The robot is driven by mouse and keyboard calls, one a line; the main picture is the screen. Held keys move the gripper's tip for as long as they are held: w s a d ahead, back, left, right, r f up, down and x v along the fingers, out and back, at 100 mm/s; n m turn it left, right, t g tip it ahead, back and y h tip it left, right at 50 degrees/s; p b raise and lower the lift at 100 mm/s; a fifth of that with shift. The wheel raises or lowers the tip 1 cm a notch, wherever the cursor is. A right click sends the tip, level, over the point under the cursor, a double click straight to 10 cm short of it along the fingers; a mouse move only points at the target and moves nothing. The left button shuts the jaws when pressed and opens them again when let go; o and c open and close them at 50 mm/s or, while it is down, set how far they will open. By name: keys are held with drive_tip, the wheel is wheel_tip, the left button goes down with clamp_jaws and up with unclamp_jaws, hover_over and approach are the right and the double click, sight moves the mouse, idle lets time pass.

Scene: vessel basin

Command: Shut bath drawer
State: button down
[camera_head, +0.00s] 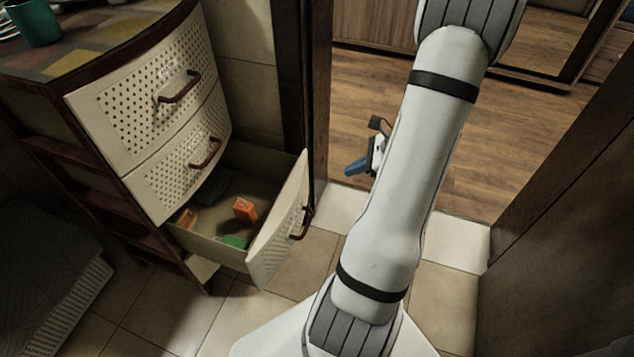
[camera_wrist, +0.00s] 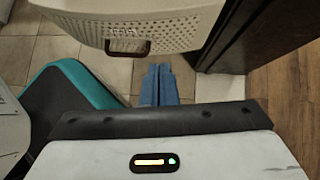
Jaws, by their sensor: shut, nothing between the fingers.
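The bottom drawer (camera_head: 283,227) of the cabinet is pulled well out, its curved cream front facing right with a brown handle (camera_head: 303,224) on it. Inside lie an orange item (camera_head: 244,209), a green item (camera_head: 235,241) and other small things. My gripper (camera_head: 354,167) has blue fingers and is to the right of the open drawer, apart from it. In the wrist view the shut blue fingers (camera_wrist: 159,83) point toward a perforated drawer front (camera_wrist: 170,22) with a brown handle (camera_wrist: 127,47), seemingly the open drawer. Nothing is between the fingers.
Two upper drawers (camera_head: 155,92) (camera_head: 186,153) look shut. A dark door frame (camera_head: 312,95) stands close behind the open drawer. A grey hamper-like object (camera_head: 52,270) is at the lower left. Tiled floor (camera_head: 190,315) in front of the cabinet is clear.

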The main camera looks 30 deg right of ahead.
sight(302, 184)
drive_tip(key=b+x, duration=0.1)
drive_tip(key=x, duration=0.3)
drive_tip(key=r+b+x, duration=0.1)
drive_tip(key=b+x, duration=0.1)
drive_tip(key=x, duration=0.2)
drive_tip(key=w+a+b+x, duration=0.1)
drive_tip(key=x, duration=0.3)
drive_tip(key=shift+a+r+b, duration=0.1)
drive_tip(key=shift+r+b, duration=0.15)
drive_tip(key=shift+b, duration=0.15)
drive_tip(key=shift+w+a+r, duration=0.1)
drive_tip(key=shift+w+a, duration=0.2)
drive_tip(key=shift+w, duration=0.05)
